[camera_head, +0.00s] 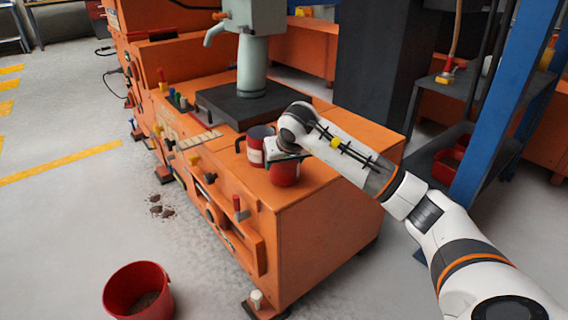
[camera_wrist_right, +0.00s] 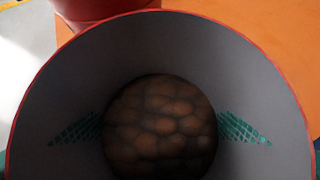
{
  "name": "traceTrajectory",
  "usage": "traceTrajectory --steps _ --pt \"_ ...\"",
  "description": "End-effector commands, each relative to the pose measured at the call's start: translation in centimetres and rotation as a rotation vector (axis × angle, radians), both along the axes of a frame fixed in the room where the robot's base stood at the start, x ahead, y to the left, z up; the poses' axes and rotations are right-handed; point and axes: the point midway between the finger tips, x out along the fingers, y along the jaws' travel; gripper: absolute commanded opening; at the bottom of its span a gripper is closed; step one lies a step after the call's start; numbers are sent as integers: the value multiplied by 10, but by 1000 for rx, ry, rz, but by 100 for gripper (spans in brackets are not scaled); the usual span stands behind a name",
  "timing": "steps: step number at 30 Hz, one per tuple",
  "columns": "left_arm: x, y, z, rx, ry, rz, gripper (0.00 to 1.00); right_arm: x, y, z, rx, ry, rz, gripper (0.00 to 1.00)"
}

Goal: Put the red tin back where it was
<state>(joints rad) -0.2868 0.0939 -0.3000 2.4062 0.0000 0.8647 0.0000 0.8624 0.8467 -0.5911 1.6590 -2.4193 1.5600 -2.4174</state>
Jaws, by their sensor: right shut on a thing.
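The red tin (camera_head: 285,175) is at the near end of the orange machine's top. My right gripper (camera_head: 287,154) is shut on it from above; I cannot tell whether its base touches the surface. In the right wrist view the open tin (camera_wrist_right: 160,45) fills the picture, with a red rim, grey inner wall and a brown, cracked-looking mass at its bottom. Green ridged finger pads show at both sides. A red and white mug with a dark handle (camera_head: 256,146) stands close behind the tin, to its left. My left gripper is not in view.
The orange machine top (camera_head: 335,180) is clear to the right of the tin. A dark base plate (camera_head: 240,103) with a grey column lies behind. Small levers line the machine's left side. A red bucket (camera_head: 138,292) stands on the floor. A blue post (camera_head: 500,100) rises at right.

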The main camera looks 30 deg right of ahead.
Motion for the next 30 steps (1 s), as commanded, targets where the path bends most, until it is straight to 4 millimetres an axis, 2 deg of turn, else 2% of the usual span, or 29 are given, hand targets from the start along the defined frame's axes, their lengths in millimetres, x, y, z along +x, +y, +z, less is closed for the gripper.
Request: traceTrajectory --steps 6,7,10,20,24,27,30 --pt "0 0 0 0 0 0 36 0 0 -2 -1 0 -1 39" --pt "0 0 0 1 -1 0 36 0 0 -2 0 0 0 74" --pt "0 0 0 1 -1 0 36 0 0 -2 0 1 0 90" --pt "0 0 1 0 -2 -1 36 0 0 1 1 0 1 91" --pt "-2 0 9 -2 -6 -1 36 -7 2 18 -1 -2 2 91" --pt "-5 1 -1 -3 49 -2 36 -18 5 36 -2 -3 2 91" --pt "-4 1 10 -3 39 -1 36 -29 9 55 -3 -3 3 91"
